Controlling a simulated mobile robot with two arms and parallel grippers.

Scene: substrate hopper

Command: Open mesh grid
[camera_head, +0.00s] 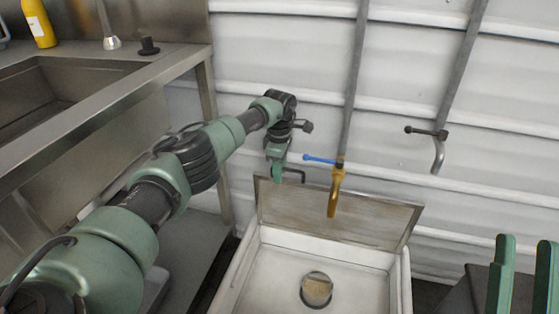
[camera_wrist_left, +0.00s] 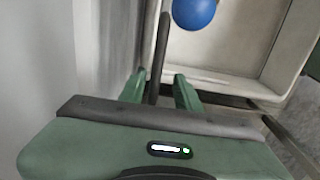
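A flat grey-brown panel (camera_head: 335,215), likely the grid, stands tilted up at the back edge of the white hopper basin (camera_head: 240,275). I cannot make out any mesh in it. A dark bar handle (camera_head: 295,173) is at its upper left corner, and a dark bar also shows in the left wrist view (camera_wrist_left: 158,55). My left gripper (camera_head: 276,172) is at this handle. In the left wrist view its two green fingers (camera_wrist_left: 160,88) are apart, with the bar between them and gaps beside it. My right gripper (camera_head: 523,275) is open and empty at the lower right.
A brass tap (camera_head: 335,193) with a blue lever (camera_head: 320,159) hangs close in front of the panel. A blue round end (camera_wrist_left: 194,12) shows near my left fingers. A round opening (camera_head: 316,290) is in the basin floor. A steel sink counter (camera_head: 100,110) stands left.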

